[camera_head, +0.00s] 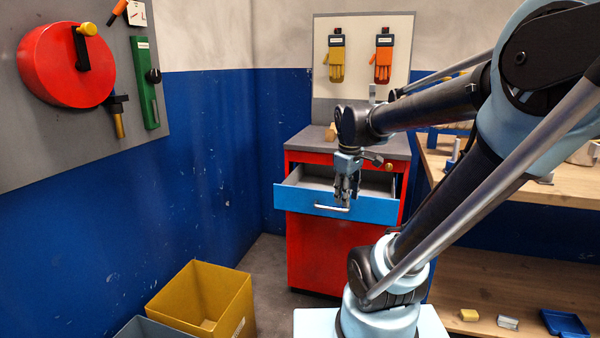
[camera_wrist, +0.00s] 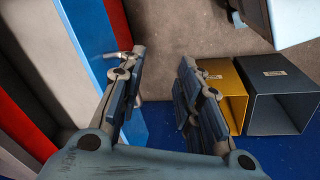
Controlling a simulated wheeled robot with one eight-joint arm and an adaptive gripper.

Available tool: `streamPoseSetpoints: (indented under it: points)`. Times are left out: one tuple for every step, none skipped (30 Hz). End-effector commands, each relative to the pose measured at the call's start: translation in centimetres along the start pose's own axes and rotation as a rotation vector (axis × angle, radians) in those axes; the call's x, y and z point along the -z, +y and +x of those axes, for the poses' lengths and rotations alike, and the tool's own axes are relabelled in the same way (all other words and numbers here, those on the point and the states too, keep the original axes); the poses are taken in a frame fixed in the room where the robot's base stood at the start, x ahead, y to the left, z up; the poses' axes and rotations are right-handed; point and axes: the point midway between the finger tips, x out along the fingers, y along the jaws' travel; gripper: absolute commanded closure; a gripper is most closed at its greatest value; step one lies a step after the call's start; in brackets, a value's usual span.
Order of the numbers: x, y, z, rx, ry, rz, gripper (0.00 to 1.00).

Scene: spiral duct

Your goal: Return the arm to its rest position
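My arm reaches from the right of the head view toward the red cabinet (camera_head: 330,250). My gripper (camera_head: 346,200) points down in front of the pulled-out blue drawer (camera_head: 290,198), close to its pale handle (camera_head: 322,208). The drawer front (camera_wrist: 85,35) and handle (camera_wrist: 112,55) lie beside the left finger, which partly covers the handle. Whether that finger touches the handle I cannot tell.
A yellow bin (camera_head: 205,295) and a grey bin (camera_head: 150,328) stand on the floor at lower left. A wooden workbench (camera_head: 545,188) with a lower shelf is at right. A grey panel (camera_head: 110,115) with a red disc hangs on the left wall. Floor before the cabinet is clear.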

Motion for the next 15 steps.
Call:
streamPoseSetpoints:
  points:
    - [-1.5, -0.8, 0.6, 0.001, 0.002, 0.068, 0.68]
    - [-2.2, -1.2, 0.8, 0.002, 0.004, 0.111, 0.68]
    - [-3.1, -1.8, 1.3, 0.003, 0.007, 0.167, 0.68]
    - [-3.8, -2.2, 1.6, 0.004, 0.009, 0.208, 0.68]
    - [-4.5, -2.6, 1.9, 0.005, 0.011, 0.251, 0.68]
    - [-5.3, -3.2, 2.4, 0.007, 0.013, 0.308, 0.68]
    - [-6.0, -3.6, 2.8, 0.008, 0.014, 0.349, 0.68]
    - [-6.6, -4.1, 3.2, 0.009, 0.016, 0.392, 0.68]
    - [-7.4, -4.7, 3.8, 0.010, 0.018, 0.447, 0.68]
    - [-8.0, -5.1, 4.2, 0.011, 0.019, 0.487, 0.68]
    - [-8.5, -5.5, 4.6, 0.013, 0.020, 0.527, 0.68]
    - [-9.2, -6.1, 5.2, 0.015, 0.022, 0.578, 0.68]
    - [-9.7, -6.5, 5.6, 0.016, 0.024, 0.614, 0.68]
    - [-10.0, -6.8, 5.9, 0.018, 0.025, 0.646, 0.68]
    - [-10.5, -7.2, 6.4, 0.019, 0.026, 0.686, 0.68]
